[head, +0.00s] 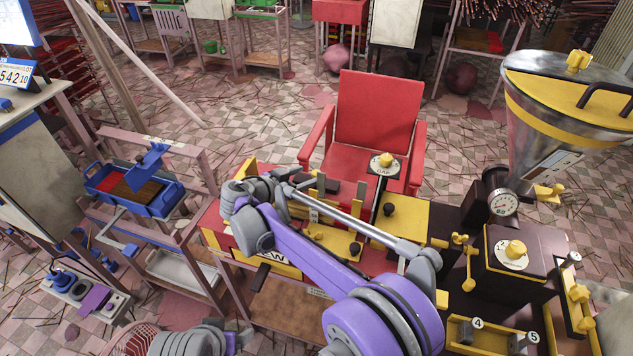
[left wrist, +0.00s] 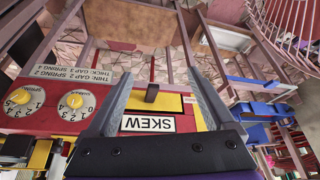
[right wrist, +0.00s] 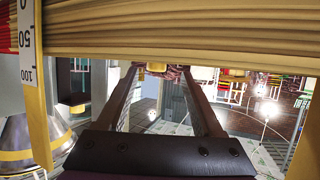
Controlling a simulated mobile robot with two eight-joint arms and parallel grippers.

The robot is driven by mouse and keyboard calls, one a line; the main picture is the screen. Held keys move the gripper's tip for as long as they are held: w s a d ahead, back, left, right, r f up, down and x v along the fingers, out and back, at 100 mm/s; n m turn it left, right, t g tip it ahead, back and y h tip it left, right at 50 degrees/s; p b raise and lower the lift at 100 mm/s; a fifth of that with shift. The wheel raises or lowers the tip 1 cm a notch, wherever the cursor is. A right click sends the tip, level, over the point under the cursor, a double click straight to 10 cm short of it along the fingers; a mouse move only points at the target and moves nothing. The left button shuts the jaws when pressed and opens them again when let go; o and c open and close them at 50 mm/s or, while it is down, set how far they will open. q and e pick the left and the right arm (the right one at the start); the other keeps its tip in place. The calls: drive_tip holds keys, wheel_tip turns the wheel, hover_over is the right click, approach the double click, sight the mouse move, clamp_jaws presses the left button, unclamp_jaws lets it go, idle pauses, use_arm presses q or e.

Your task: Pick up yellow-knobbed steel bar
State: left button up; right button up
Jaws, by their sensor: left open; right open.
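In the head view, a pale bar-like strip with yellow knobs (head: 578,295) stands at the lower right edge; I cannot tell for certain that it is the yellow-knobbed steel bar. My left gripper (left wrist: 158,65) is open and empty in the left wrist view. Its fingers spread on either side of a short black handle (left wrist: 152,92) above the SKEW label (left wrist: 147,124), apart from it. My right gripper (right wrist: 158,70) is open and empty in the right wrist view, below a bundle of tan sticks (right wrist: 180,32). No yellow-knobbed bar lies between its fingers.
My purple and grey arm covers the middle of the bench. A steel hopper (head: 515,125) and dark machine block (head: 520,270) stand at the right. A red chair (head: 376,108) stands behind. A numbered yellow tray (head: 497,348) sits at the front. A ruled post (right wrist: 38,115) stands left of the right gripper.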

sight(313, 174)
drive_tip(key=x, duration=0.5)
drive_tip(key=shift+s+d, duration=0.15)
drive_tip(key=shift+s, duration=0.05)
clamp_jaws()
drive_tip(key=shift+r, duration=0.1)
idle(1.0)
